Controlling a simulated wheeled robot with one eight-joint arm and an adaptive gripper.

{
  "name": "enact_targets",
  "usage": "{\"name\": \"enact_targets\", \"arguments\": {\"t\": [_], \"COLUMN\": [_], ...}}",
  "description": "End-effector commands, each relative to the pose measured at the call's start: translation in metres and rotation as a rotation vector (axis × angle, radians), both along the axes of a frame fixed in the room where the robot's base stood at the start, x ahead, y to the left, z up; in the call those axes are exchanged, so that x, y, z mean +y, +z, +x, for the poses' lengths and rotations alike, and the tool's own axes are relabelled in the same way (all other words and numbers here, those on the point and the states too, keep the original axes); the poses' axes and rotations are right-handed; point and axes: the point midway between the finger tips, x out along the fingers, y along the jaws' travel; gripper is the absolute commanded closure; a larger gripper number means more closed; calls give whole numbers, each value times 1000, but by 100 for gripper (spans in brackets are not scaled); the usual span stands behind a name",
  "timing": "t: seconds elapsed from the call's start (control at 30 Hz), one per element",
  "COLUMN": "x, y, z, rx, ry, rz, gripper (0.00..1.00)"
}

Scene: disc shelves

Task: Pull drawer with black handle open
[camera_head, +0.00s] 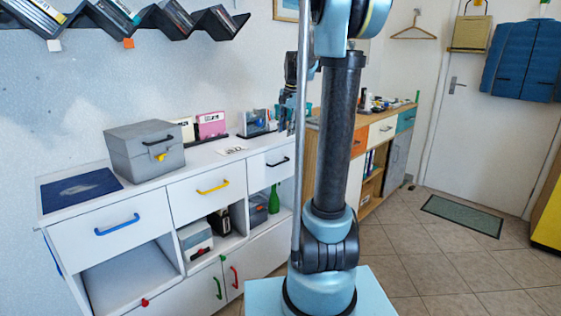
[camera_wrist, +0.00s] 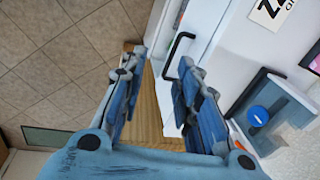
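The white drawer with the black handle (camera_head: 278,162) is at the right end of the white cabinet's top row in the head view and looks closed. In the wrist view the black handle (camera_wrist: 176,48) shows at upper middle, just beyond my fingertips. My gripper (camera_wrist: 161,60) is open and empty, its blue fingers apart. The handle lies near the right finger's tip, and I see no clear contact. In the head view my gripper (camera_head: 291,88) is above and in front of the drawer, partly hidden by my arm.
Drawers with blue (camera_head: 117,225) and yellow (camera_head: 213,188) handles are to the left. A grey box (camera_head: 146,152), also with a black handle, stands on the cabinet top. A wooden cabinet (camera_head: 312,150) adjoins on the right.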

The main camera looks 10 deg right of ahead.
Motion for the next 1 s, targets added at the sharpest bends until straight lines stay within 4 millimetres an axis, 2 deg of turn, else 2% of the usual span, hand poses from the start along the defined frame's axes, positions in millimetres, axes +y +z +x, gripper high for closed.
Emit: {"name": "enact_targets", "arguments": {"t": [0.03,0.2,0.47,0.67,1.0], "x": [-1,-4,-4,-1,6], "y": [0,0,-8,-35,-93], "z": [15,45,59,62,71], "rx": [4,13,18,17,17], "ry": [-25,-89,-116,-114,-113], "rz": [7,25,32,32,32], "gripper": [70,70,70,70,70]}}
